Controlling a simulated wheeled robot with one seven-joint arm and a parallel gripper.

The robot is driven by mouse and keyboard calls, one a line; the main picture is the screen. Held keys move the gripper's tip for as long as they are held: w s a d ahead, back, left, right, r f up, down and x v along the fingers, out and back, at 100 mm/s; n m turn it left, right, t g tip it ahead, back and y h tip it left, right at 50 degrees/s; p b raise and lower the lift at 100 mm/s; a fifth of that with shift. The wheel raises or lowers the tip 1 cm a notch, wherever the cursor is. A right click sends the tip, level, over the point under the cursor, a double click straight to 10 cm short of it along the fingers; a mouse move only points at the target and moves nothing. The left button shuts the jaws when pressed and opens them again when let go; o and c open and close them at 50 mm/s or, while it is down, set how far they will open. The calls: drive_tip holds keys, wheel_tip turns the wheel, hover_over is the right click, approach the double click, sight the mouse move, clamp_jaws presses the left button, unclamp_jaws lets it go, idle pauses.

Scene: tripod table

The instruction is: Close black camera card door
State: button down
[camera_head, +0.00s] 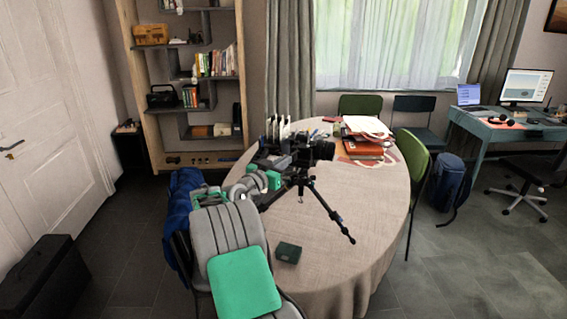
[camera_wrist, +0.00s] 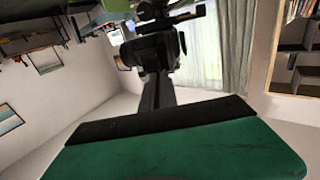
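A black camera (camera_head: 300,150) stands on a black tripod (camera_head: 334,216) on the round table, its lens facing right in the head view. In the wrist view, dark camera or tripod parts (camera_wrist: 155,45) show at the upper middle. The black card door cannot be made out in either view. My arm reaches in from the lower left, and my gripper (camera_head: 274,163) is close to the camera's left side. Whether it touches is unclear. In the wrist view, its fingers (camera_wrist: 158,92) appear as one narrow dark bar, together, with nothing seen between them.
The round table (camera_head: 315,262) has a beige cloth. A small dark green box (camera_head: 288,252) lies at its front. Books and papers (camera_head: 364,137) lie at its back right. Green chairs (camera_head: 414,158) stand around it. A blue chair or bag (camera_head: 183,215) is left of my arm.

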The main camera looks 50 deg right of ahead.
drive_tip(key=s+d+n+t+y+b, duration=0.6)
drive_tip(key=s+n+t+y+b, duration=0.1)
drive_tip(key=n+t+y, duration=0.7)
drive_tip(key=shift+s+d+n+t, duration=0.2)
drive_tip(key=shift+n+t, duration=0.3)
drive_tip(key=shift+t, duration=0.7)
drive_tip(key=shift+f+y, duration=0.1)
drive_tip(key=shift+y, duration=0.2)
drive_tip(key=c, duration=1.8)
unclamp_jaws()
drive_tip(key=shift+w, duration=0.1)
drive_tip(key=shift+o, duration=0.8)
drive_tip(key=shift+d, duration=0.1)
